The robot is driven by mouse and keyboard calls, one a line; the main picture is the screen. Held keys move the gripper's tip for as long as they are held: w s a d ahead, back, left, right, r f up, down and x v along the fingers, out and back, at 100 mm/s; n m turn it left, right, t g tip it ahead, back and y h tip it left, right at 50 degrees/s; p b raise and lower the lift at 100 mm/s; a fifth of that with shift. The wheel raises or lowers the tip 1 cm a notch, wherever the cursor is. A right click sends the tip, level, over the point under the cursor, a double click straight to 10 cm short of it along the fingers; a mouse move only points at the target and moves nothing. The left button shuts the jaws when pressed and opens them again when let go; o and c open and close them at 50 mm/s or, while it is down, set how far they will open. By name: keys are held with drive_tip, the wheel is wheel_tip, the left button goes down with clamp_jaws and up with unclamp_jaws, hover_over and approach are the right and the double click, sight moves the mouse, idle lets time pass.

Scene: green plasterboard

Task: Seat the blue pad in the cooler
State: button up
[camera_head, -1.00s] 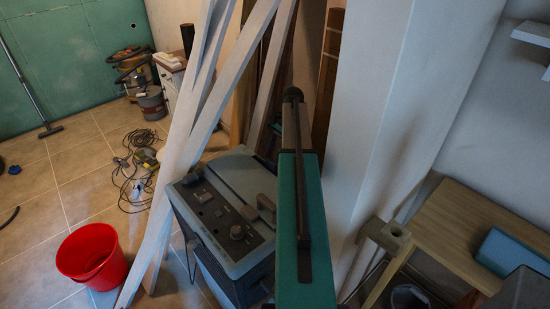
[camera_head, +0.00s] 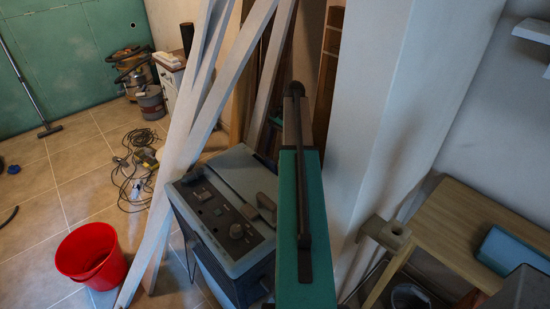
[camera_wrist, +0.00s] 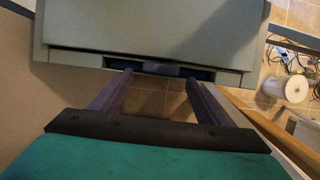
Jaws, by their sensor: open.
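A blue block (camera_head: 510,250), apparently the blue pad, lies on the wooden table at the right edge of the head view. A grey box with a dial panel and a handle (camera_head: 228,205), perhaps the cooler, stands left of my green arm. In the wrist view, my gripper (camera_wrist: 160,82) is open, with two dark fingers apart and nothing clearly held between them. Its tips are close to the lower edge of a grey-green box (camera_wrist: 150,35), where a small grey part sits between bluish slots. I cannot tell whether they touch. My fingers are not clear in the head view.
White planks (camera_head: 185,150) lean beside the grey box. A red bucket (camera_head: 91,257) and tangled cables (camera_head: 133,180) are on the tiled floor. A pale pillar (camera_head: 395,110) is close to the right of my arm. The wooden table (camera_head: 455,225) is at the right.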

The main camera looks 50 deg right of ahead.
drive_tip(key=b+v, duration=0.1)
drive_tip(key=v, duration=1.1)
drive_tip(key=shift+b, duration=0.35)
drive_tip(key=shift+f, duration=0.1)
drive_tip(key=p+x, duration=0.1)
drive_tip(key=x, duration=1)
drive_tip(key=shift+p, duration=0.3)
drive_tip(key=shift+d, duration=0.1)
idle(0.6)
